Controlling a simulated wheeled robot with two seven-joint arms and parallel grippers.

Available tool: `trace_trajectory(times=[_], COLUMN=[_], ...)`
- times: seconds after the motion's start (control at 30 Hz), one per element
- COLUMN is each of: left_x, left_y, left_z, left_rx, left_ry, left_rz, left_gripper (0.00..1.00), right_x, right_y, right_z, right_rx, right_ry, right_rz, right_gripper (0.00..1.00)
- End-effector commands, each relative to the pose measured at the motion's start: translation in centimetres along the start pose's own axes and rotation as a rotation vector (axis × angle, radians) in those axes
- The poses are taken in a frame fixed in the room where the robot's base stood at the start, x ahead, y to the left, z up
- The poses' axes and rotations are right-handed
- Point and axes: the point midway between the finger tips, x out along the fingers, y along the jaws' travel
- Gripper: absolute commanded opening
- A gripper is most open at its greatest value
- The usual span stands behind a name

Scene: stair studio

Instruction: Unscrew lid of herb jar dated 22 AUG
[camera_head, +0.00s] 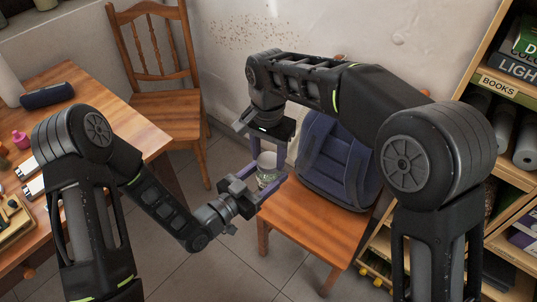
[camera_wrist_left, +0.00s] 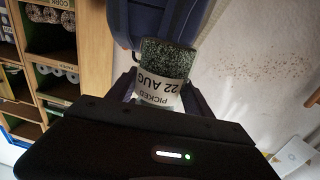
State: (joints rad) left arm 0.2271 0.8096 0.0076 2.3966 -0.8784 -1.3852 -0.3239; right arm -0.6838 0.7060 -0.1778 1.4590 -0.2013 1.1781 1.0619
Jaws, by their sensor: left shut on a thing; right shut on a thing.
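The herb jar (camera_head: 268,178) is held in the air over the front left of the wooden chair seat. It is small, with dark green speckled herbs. In the left wrist view the jar (camera_wrist_left: 166,58) appears upside down, with a white label reading "PICKED 22 AUG" (camera_wrist_left: 165,84). My left gripper (camera_head: 262,184) is shut on the jar's body from the front. My right gripper (camera_head: 266,153) comes from above, shut on the pale lid (camera_head: 267,159). The lid sits at the jar's top; whether it is loose I cannot tell. In the left wrist view it is hidden.
A blue backpack (camera_head: 338,165) rests on the chair seat (camera_head: 300,226), close to the right of the grippers. A bookshelf (camera_head: 508,90) stands at the right. A wooden table (camera_head: 100,92) with a dark blue case (camera_head: 47,95) and an empty chair (camera_head: 165,95) are at the left.

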Motion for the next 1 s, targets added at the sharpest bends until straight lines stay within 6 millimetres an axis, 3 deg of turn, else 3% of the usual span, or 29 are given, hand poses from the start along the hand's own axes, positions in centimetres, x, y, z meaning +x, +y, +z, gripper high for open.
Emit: trace_trajectory(times=[0.8,1.0], left_x=[0.00,0.00], left_y=[0.05,0.06], left_z=[-0.05,-0.05], left_rx=[0.000,0.000], left_ry=[0.001,0.001], left_rz=[0.001,0.002], left_gripper=[0.00,0.00], right_x=[-0.12,-0.17], right_y=[-0.01,0.01], right_z=[-0.09,-0.05], right_rx=[-2.390,-2.872], right_ry=[0.001,0.001], right_rz=[-0.001,0.000], right_gripper=[0.02,0.02])
